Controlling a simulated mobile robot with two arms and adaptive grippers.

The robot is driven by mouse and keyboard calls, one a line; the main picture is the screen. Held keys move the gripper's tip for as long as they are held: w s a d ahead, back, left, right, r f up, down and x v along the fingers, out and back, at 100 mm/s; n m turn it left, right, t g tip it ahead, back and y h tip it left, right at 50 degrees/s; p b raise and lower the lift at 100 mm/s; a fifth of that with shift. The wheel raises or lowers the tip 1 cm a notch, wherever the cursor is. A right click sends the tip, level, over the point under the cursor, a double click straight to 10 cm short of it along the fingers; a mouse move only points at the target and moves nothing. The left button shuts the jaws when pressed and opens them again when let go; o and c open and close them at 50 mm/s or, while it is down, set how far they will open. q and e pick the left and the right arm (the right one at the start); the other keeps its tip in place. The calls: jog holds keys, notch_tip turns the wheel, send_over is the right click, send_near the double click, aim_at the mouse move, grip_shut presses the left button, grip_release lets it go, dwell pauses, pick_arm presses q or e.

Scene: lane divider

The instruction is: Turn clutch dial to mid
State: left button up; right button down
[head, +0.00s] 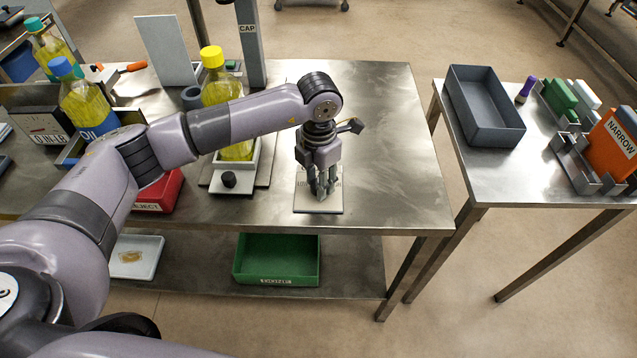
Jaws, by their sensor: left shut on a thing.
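My left gripper (323,190) points straight down over a small pale plate (318,207) near the front right of the steel table. Its fingers are shut on the clutch dial at the plate. The fingers hide the dial, so I cannot tell its pointer's position. Faint markings show on the plate behind the fingers, too small and covered to read. My right gripper is not in view.
Left of the plate stands a yellow-capped bottle (213,88) in a fixture with a black knob (229,180), beside a post marked CAP (249,42). A red bin (160,192) is further left. The table right of the plate is clear. A side table holds a grey tray (485,108).

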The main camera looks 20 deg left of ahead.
pick_arm(q)
jog(key=shift+w+r, duration=0.1)
dwell(0.4)
jog(key=o, duration=1.1)
jog(key=shift+o, duration=0.2)
notch_tip(320, 180, up, 12)
